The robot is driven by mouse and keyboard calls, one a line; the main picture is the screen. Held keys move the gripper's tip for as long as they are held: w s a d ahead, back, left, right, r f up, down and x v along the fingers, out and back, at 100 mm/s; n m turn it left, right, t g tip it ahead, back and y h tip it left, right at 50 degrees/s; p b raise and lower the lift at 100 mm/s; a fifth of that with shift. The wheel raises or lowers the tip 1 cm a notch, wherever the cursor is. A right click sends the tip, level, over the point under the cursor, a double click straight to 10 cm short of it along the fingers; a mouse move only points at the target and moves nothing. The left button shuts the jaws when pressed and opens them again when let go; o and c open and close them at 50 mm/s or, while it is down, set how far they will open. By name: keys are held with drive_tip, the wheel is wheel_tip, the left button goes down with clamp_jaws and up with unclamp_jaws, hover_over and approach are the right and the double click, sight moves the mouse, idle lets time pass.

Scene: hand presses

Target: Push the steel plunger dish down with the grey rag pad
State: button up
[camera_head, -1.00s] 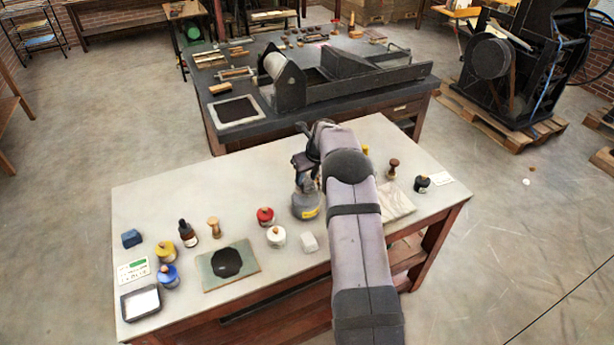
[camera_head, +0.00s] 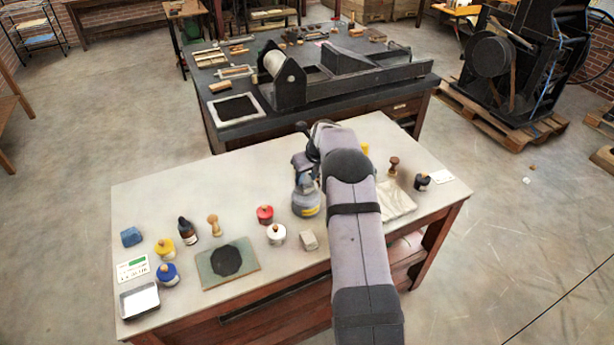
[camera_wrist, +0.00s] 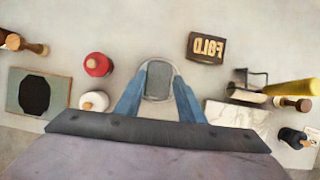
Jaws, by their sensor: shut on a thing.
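My gripper (camera_wrist: 157,75) is shut on the grey rag pad (camera_wrist: 157,84), which sits between its two blue fingers in the wrist view. A pale rim, perhaps of the steel plunger dish, shows around the pad's far edge. The plunger dish itself is mostly hidden there by the gripper and pad. I cannot tell how firmly the pad touches it.
The bench's (camera_head: 160,200) back left is clear.

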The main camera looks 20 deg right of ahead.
sight(307, 180)
drive_tip(key=shift+s+f, duration=0.1)
drive_tip(key=shift+f, duration=0.45)
idle(1.7)
drive_tip(key=shift+r+p, duration=2.55)
drive_tip(key=shift+r, duration=1.1)
